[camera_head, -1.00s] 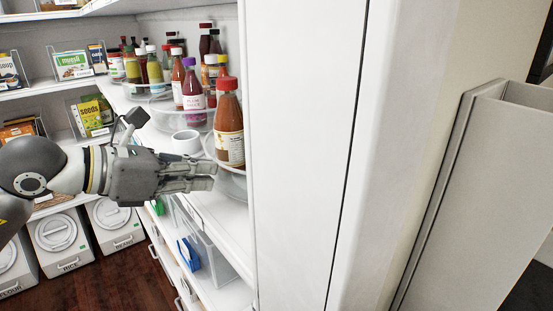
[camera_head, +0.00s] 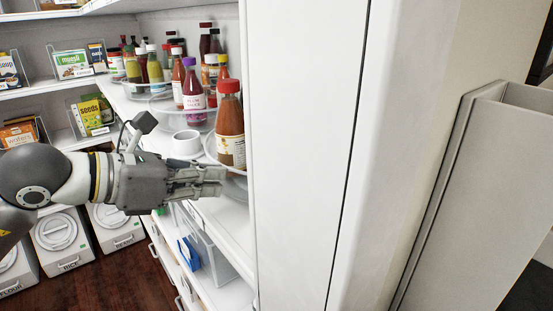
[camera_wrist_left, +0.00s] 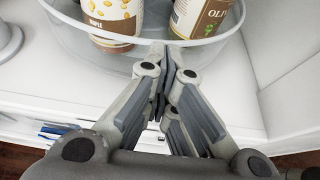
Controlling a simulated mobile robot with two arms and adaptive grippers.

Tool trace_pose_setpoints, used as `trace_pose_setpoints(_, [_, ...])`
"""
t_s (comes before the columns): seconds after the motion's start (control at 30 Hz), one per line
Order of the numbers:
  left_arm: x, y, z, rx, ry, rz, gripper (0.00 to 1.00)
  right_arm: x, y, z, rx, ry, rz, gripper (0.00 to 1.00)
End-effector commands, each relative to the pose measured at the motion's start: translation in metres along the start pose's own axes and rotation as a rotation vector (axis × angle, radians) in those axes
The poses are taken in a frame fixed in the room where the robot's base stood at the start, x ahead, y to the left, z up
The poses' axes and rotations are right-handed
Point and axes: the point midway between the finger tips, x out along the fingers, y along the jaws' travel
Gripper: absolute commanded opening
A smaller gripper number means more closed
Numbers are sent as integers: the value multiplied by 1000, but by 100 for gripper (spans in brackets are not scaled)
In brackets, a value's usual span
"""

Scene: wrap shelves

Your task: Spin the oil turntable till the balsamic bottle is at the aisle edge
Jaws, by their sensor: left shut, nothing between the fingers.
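A clear round turntable (camera_wrist_left: 210,45) fills the top of the left wrist view. It carries a bottle labelled "MAPLE" (camera_wrist_left: 112,18) and one whose label starts "OLIV" (camera_wrist_left: 198,17). In the head view, a red-capped bottle of brown-orange sauce (camera_head: 230,135) stands on the nearest turntable, partly hidden by the white panel. No label that I can read says balsamic. My left gripper (camera_head: 222,181) is shut and empty, at the shelf's aisle edge. Its fingertips (camera_wrist_left: 166,62) are at the turntable's near rim; I cannot tell whether they touch it. My right gripper is out of view.
A white panel (camera_head: 295,150) closes off the right of the shelf. A white cup (camera_head: 187,145) stands left of the near turntable. More turntables with bottles (camera_head: 193,92) stand behind. A clear bin (camera_head: 203,255) sits on the shelf below.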

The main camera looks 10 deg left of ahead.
Motion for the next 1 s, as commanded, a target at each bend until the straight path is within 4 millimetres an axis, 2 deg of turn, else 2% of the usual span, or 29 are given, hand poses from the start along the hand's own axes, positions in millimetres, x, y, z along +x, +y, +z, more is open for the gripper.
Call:
trace_pose_setpoints(0.4, [4,-21,3,1,-3,-1,0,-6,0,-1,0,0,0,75])
trace_pose_setpoints(0.77, [4,-23,3,1,-2,0,0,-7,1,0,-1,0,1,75])
trace_pose_setpoints(1.0, [11,-34,6,1,0,-2,0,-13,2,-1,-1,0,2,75])
